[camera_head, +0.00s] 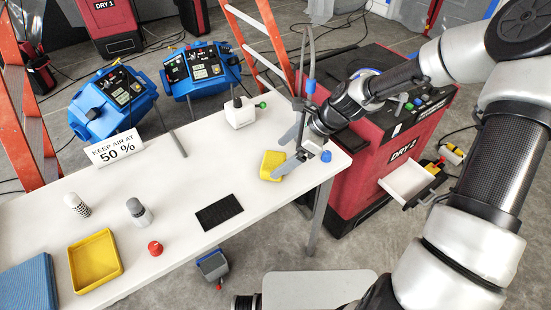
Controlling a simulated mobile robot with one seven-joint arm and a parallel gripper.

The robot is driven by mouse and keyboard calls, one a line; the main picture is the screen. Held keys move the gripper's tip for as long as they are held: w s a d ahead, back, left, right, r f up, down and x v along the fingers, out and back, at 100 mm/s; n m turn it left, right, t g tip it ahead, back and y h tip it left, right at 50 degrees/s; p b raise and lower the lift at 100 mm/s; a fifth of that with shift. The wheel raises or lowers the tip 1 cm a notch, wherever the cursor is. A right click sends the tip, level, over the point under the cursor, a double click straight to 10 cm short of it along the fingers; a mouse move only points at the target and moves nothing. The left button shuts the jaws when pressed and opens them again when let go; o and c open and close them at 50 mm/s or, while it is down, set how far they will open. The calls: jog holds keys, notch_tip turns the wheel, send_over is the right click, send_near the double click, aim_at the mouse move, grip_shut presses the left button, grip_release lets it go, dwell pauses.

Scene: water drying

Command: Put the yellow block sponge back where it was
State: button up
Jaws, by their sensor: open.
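The yellow block sponge (270,163) lies on the white table (180,180) near its right end. My gripper (280,159) is at the sponge's right side with its two grey fingers spread apart. The lower finger overlaps the sponge's lower right edge in the picture. I cannot tell whether it touches the sponge or is above it. A black rectangular pad (219,211) lies bare on the table, left of and nearer than the sponge. A shallow yellow tray (95,260) sits empty at the table's left front.
A sign reading "KEEP AIR AT 50 %" (114,148), a grey-capped bottle (138,212), a speckled cylinder (78,204) and a red knob (155,248) stand left. A red DRY 2 machine (375,165) is right.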

jog(key=w+v, duration=0.1)
jog(key=v, duration=0.6)
jog(key=shift+s+d+r+p, duration=0.2)
jog(key=shift+s+r+p, duration=0.05)
jog(key=shift+s+p, duration=0.25)
jog(key=shift+s, duration=0.1)
